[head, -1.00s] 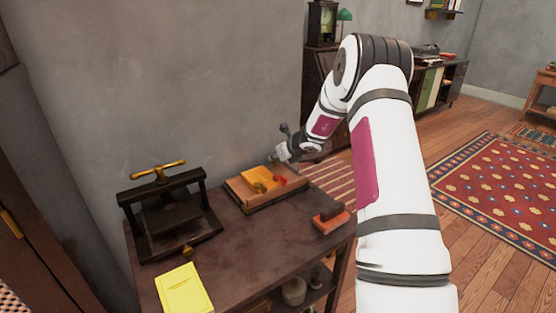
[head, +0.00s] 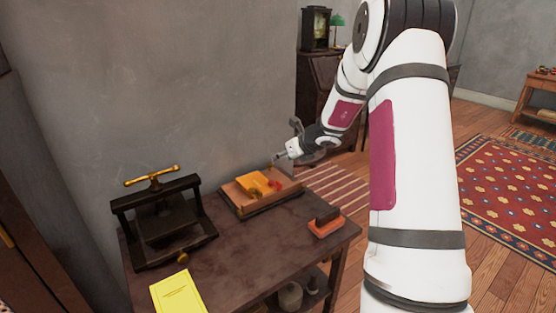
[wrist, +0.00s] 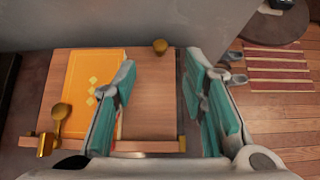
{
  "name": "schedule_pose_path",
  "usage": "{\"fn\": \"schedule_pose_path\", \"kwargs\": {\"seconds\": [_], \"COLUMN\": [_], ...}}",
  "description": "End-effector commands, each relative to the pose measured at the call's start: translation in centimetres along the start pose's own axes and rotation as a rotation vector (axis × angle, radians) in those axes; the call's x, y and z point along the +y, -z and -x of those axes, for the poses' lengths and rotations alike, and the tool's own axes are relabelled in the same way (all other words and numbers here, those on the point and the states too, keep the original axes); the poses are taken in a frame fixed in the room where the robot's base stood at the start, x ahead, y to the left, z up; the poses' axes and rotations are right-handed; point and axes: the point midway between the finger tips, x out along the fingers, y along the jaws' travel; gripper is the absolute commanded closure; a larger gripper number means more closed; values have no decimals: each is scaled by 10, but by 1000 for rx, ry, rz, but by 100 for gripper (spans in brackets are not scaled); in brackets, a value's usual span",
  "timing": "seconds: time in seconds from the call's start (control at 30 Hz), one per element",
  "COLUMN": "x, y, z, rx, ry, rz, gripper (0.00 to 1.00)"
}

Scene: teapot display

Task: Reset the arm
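My gripper (head: 281,157) is at the far right end of the dark table, above and beside the wooden tray (head: 235,200). In the wrist view my gripper (wrist: 160,78) has its two teal-padded fingers spread wide apart, with nothing held between them. Beneath and beyond the fingers is the bare wood of the tray (wrist: 150,95). My white arm with a magenta panel reaches across the right of the head view.
On the tray lies an orange booklet (wrist: 90,75) with brass pieces (wrist: 57,125). The dark table (head: 245,245) also holds a black press (head: 165,222), a yellow booklet (head: 178,294) and a red-orange block (head: 326,226). A grey wall (head: 200,80) stands close behind.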

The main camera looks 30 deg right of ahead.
Motion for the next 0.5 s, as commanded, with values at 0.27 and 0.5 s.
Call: {"fn": "schedule_pose_path", "kwargs": {"seconds": [0.27, 0.5], "x": [1, 0], "y": [0, 0], "z": [18, 18], "rx": [0, 0], "ry": [-1, -1], "rz": [0, 0], "gripper": [61, 61]}}
